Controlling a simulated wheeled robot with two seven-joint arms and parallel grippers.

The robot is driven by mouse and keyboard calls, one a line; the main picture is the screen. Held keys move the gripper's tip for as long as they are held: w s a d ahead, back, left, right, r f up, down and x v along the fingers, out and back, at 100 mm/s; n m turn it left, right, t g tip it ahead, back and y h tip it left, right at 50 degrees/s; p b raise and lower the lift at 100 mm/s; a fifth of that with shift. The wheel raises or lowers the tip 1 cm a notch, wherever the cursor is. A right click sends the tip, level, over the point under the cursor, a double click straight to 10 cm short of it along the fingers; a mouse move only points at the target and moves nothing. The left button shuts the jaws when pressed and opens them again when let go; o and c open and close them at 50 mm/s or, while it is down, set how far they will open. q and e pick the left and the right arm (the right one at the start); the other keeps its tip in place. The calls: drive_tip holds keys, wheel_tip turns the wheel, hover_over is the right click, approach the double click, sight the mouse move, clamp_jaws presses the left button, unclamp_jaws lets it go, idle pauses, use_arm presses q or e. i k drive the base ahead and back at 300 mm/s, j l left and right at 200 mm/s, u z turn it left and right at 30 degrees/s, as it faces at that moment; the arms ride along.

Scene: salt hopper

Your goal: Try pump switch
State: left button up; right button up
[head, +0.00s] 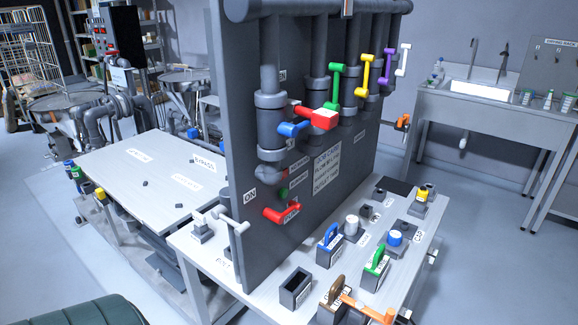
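No switch in the head view carries a label I can clearly read as pump. A dark upright panel (222,110) stands on a light bench and carries grey pipes with coloured handles. A red handle (283,213) with small white lettering sits low on the panel's face. An "ON" label (250,197) is to its left. A white lever (233,222) is at the panel's lower left edge. Small red and green buttons (283,193) sit above the red handle. Neither of my grippers is in view.
The light bench (215,275) holds blue, green and brown-handled blocks and an open dark box (295,288). A lower table (150,170) is at left, a sink counter (480,105) at back right. A dark green ribbed object (75,312) is at bottom left. Floor at right is clear.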

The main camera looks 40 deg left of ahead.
sight(278, 218)
drive_tip(key=i+l+u, duration=0.2)
drive_tip(key=u, duration=0.3)
drive_tip(key=i+l+u, duration=0.1)
drive_tip(key=l+u, duration=0.15)
drive_tip(key=u, duration=0.25)
drive_tip(key=i+l+u, duration=0.1)
drive_tip(key=l+u, duration=0.2)
drive_tip(key=u, duration=0.2)
drive_tip(key=l+u, duration=0.2)
drive_tip(key=l, duration=0.15)
drive_tip(key=i, duration=0.05)
